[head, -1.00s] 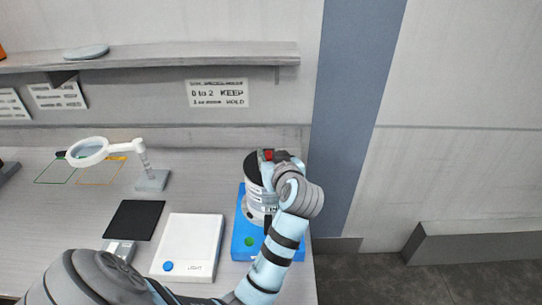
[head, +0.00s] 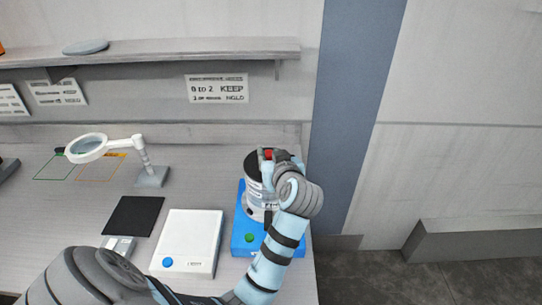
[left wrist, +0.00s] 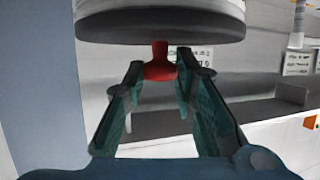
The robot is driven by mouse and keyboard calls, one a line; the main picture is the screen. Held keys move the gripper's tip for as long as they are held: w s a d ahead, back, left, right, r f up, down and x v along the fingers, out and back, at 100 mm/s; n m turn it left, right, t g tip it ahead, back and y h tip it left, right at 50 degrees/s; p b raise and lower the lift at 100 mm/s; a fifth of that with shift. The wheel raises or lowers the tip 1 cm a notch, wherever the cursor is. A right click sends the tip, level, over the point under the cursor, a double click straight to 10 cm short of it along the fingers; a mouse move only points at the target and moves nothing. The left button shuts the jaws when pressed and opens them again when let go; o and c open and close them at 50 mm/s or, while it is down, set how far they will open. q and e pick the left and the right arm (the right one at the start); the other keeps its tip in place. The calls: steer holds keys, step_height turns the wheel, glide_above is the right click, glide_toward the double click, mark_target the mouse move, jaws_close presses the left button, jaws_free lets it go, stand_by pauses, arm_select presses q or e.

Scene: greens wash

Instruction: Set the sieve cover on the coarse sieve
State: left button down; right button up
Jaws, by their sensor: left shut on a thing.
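The sieve cover (head: 251,160) is a dark disc with a red knob (left wrist: 160,68). My left gripper (head: 268,156) is shut on the knob, with a finger on each side of it in the left wrist view (left wrist: 160,62). The cover's dark face (left wrist: 160,28) lies against a pale round body (left wrist: 150,5), with no clear gap showing. In the head view the cover sits at the top of a silver-white sieve stack (head: 256,203) on a blue base (head: 246,228). My gripper and arm hide the stack's right side, and I cannot pick out the coarse sieve. My right gripper is not in view.
A white flat device (head: 188,242) with a blue button is left of the blue base. A black mat (head: 134,215) and a magnifier lamp (head: 90,147) are farther left. A shelf (head: 180,52) runs along the wall behind. The bench ends just right of the base.

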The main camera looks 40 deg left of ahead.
arm_select(q)
steer(key=c, duration=1.2)
jaws_free()
